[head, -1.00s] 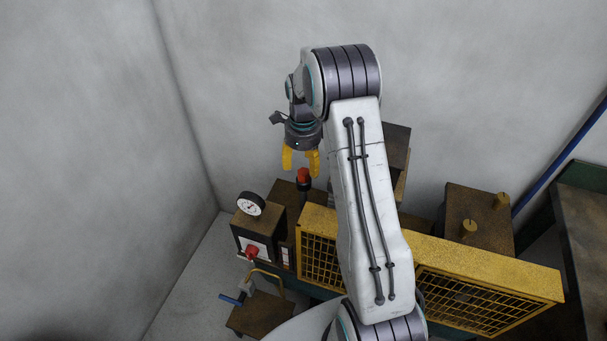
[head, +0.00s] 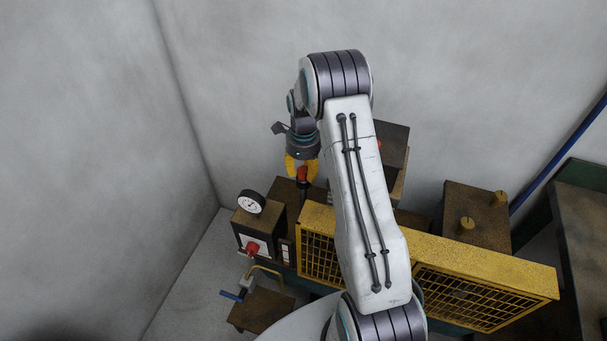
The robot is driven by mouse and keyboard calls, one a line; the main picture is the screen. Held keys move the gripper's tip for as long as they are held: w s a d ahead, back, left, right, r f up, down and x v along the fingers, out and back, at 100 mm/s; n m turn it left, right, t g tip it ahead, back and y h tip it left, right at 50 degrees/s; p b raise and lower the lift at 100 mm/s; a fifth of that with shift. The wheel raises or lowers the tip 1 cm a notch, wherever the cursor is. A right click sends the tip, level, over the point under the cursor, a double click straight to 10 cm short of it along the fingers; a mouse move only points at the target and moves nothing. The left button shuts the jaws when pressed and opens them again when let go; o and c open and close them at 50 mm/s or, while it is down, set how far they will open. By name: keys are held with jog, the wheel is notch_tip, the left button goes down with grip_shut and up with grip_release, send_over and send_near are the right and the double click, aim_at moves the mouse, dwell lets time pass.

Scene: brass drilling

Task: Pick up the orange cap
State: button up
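The orange-red cap (head: 303,174) sits upright on top of a dark post on the machine, left of my arm in the head view. My gripper (head: 302,168) points down at the cap, its yellow fingers showing on the left and right of it. The fingers look spread, and I see no clear grip on the cap. Whether a finger touches it is too small to tell.
A gauge (head: 251,202) on a dark box stands left of the cap, with a red knob (head: 253,249) lower down. A yellow mesh guard (head: 470,268) runs to the right. A brown box (head: 477,222) with yellow knobs stands behind it. Grey walls enclose the back and left.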

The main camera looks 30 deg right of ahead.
grip_shut()
